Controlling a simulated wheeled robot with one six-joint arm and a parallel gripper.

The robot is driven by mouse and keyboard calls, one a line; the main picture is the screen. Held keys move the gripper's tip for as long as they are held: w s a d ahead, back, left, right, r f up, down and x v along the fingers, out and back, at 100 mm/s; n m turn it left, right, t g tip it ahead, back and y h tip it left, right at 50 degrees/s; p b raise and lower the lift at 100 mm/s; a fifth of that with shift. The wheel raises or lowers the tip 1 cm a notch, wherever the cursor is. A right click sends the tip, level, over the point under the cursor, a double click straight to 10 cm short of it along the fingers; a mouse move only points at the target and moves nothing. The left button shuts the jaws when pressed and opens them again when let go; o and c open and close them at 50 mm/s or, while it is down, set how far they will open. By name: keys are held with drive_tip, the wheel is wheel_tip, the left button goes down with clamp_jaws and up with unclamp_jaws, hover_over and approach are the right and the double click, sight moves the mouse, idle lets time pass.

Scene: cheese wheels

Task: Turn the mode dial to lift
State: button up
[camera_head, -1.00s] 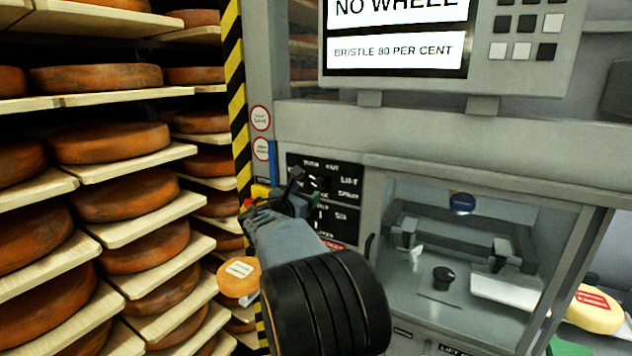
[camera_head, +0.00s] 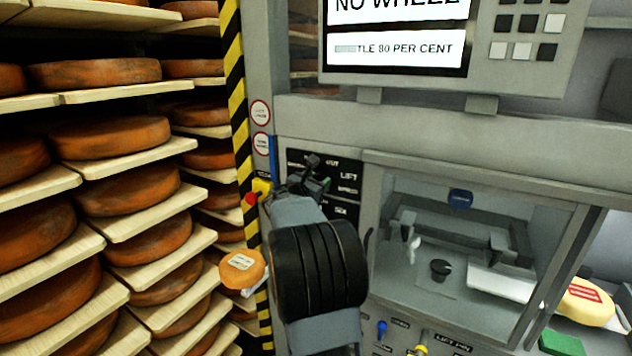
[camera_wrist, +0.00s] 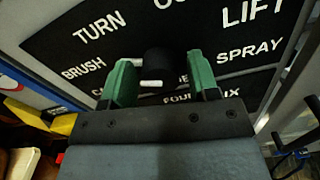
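The black mode dial (camera_wrist: 160,64) stands on a black panel (camera_wrist: 60,45) with white words, in the wrist view. TURN is at its upper left, LIFT at its upper right, BRUSH at its left and SPRAY at its right. A white mark shows low on the dial, but I cannot tell which word it points to. My gripper (camera_wrist: 160,78) is open, its green fingers on either side of the dial with gaps visible. In the head view my gripper (camera_head: 316,178) is in front of the panel (camera_head: 347,187) and hides the dial.
A red button on a yellow housing (camera_head: 262,188) is just left of my gripper. Shelves of cheese wheels (camera_head: 110,137) fill the left. A glazed bay (camera_head: 430,290) lies to the right, under a screen (camera_head: 398,50).

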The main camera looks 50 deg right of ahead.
drive_tip(key=c, duration=0.7)
drive_tip(key=shift+f, duration=0.1)
drive_tip(key=shift+b, duration=0.55)
